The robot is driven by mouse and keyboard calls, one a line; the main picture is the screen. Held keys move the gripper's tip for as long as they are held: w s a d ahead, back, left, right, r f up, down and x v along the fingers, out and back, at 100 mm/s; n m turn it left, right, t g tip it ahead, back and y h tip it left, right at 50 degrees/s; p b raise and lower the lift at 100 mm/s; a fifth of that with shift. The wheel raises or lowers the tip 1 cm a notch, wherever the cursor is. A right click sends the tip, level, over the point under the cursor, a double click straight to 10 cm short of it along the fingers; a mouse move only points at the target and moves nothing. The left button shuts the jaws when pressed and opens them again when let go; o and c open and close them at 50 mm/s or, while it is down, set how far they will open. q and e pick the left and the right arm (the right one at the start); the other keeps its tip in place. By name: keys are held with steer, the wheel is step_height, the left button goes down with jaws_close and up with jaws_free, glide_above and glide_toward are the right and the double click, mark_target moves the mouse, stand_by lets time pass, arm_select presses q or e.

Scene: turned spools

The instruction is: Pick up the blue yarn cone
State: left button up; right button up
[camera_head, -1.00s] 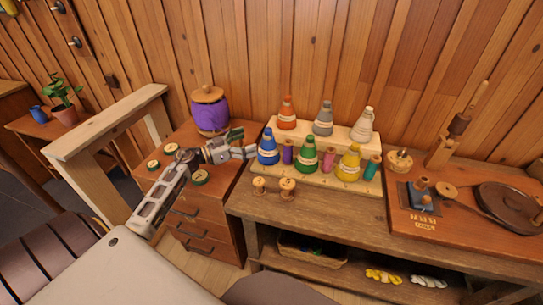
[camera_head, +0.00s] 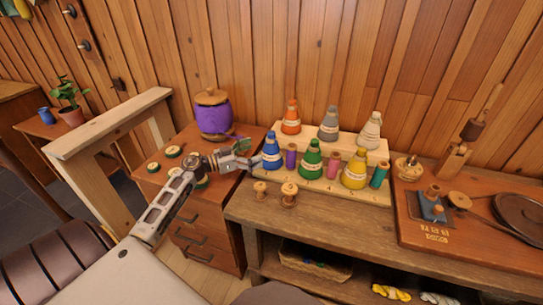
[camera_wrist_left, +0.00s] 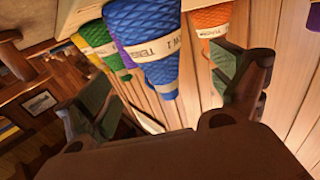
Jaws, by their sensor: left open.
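The blue yarn cone (camera_head: 271,153) stands at the left end of the front row on the wooden stepped rack (camera_head: 318,186). It has a pale label band, and it fills the upper middle of the left wrist view (camera_wrist_left: 146,45). My left gripper (camera_head: 250,154) is open and just left of the blue cone. In the left wrist view its two fingers (camera_wrist_left: 165,95) are spread wide, with the cone beyond and between them. I cannot tell whether a finger touches it. My right gripper is not in view.
A green cone (camera_head: 312,160) and a purple spool (camera_head: 291,157) stand right of the blue cone. An orange cone (camera_head: 291,119) is behind. A purple jar (camera_head: 214,118) stands on the drawer cabinet. Wooden spools (camera_head: 289,193) stand in front of the rack.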

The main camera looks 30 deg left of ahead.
arm_select(q)
steer(key=shift+x, duration=1.1)
